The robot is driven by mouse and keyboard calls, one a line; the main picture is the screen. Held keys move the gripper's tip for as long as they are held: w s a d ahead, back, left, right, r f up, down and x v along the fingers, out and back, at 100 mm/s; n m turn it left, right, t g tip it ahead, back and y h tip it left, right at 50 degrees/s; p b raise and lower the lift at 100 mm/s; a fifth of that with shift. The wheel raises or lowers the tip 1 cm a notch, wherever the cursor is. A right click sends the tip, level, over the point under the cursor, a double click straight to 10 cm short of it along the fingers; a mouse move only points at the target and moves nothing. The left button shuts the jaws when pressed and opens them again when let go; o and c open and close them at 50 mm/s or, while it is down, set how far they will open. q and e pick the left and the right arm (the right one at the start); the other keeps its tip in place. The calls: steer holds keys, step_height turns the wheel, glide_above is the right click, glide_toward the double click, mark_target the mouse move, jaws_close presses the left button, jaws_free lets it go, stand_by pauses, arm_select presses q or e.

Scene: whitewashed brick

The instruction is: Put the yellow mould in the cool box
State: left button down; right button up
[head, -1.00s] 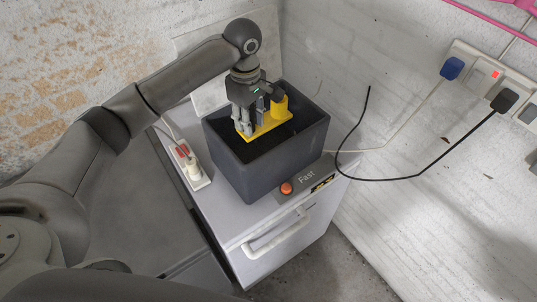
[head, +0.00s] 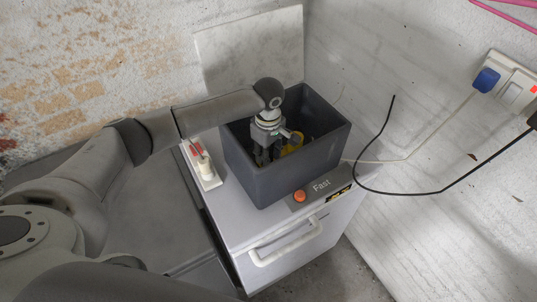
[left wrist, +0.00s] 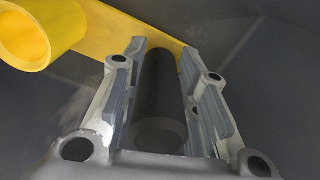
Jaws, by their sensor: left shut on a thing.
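The cool box (head: 305,176) is a dark grey open-topped box standing on a pale cabinet. My left gripper (head: 264,158) reaches down inside it, below the rim. It is shut on the yellow mould (head: 289,150), of which only small yellow parts show in the head view. In the left wrist view the mould shows as a flat yellow strip (left wrist: 128,24) with a round yellow cup at the upper left. A dark cylindrical part stands between the fingers of the gripper (left wrist: 163,58). Whether the mould touches the box floor cannot be told. My right gripper is out of view.
The cabinet (head: 236,226) has an orange button (head: 299,196), a "Fast" label and a front handle. A white power strip (head: 205,170) lies left of the box. A black cable (head: 440,192) hangs at the right. Walls stand close behind and to the right.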

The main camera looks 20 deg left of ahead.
arm_select(q)
steer(key=shift+f, duration=0.55)
steer(key=c, duration=1.2)
jaws_free()
steer(key=shift+f, duration=0.1)
steer(key=shift+c, duration=0.2)
steer(key=shift+o, duration=0.6)
step_height(320, 180, up, 12)
steer(key=shift+f+b, duration=0.2)
steer(key=shift+b, duration=0.85)
steer(key=shift+r, duration=0.35)
